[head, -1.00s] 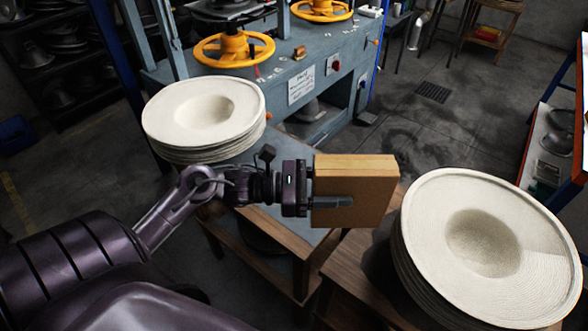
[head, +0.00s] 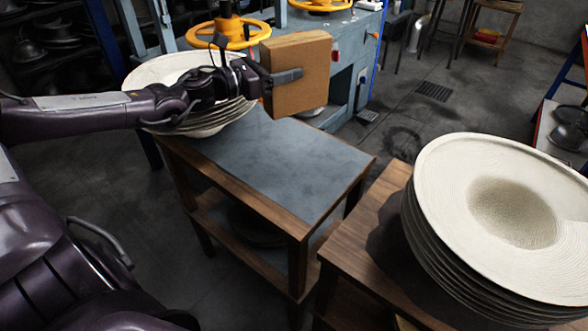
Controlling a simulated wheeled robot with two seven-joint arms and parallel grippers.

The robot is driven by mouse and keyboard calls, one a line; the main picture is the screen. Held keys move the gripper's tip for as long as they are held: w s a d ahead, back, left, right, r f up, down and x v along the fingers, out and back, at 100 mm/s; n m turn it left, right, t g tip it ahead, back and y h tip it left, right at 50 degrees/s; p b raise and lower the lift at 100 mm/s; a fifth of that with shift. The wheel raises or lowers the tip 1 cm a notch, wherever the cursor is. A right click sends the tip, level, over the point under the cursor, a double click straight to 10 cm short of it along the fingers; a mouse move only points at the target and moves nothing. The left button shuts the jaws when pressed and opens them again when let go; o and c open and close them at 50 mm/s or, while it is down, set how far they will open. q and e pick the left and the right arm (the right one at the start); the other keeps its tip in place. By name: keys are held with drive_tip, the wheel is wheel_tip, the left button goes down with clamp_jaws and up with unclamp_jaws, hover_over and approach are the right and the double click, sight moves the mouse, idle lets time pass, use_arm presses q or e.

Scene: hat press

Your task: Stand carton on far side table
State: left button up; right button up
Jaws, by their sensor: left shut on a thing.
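A brown carton (head: 305,90) is in the upper middle of the head view, held upright and slightly tilted. My left gripper (head: 285,76) is shut on it, with one finger lying along its near face. The carton is in the air, above the far end of a side table with a grey top (head: 290,165). That top is bare in its middle and near part. My right gripper is out of view.
A stack of cream hat bodies (head: 170,68) stands at the table's far left end, partly behind my left arm. Another stack (head: 500,205) is on a wooden table (head: 365,240) at right. The press (head: 355,65) with yellow handwheels (head: 228,35) stands behind.

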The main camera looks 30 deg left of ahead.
use_arm(q)
wheel_tip(320, 180, down, 20)
drive_tip(key=b, duration=0.2)
drive_tip(key=shift+a, duration=0.15)
drive_tip(key=o, duration=1.1)
drive_tip(key=shift+r, duration=0.1)
drive_tip(key=shift+s, duration=0.1)
drive_tip(key=p+v, duration=0.3)
drive_tip(key=v, duration=0.9)
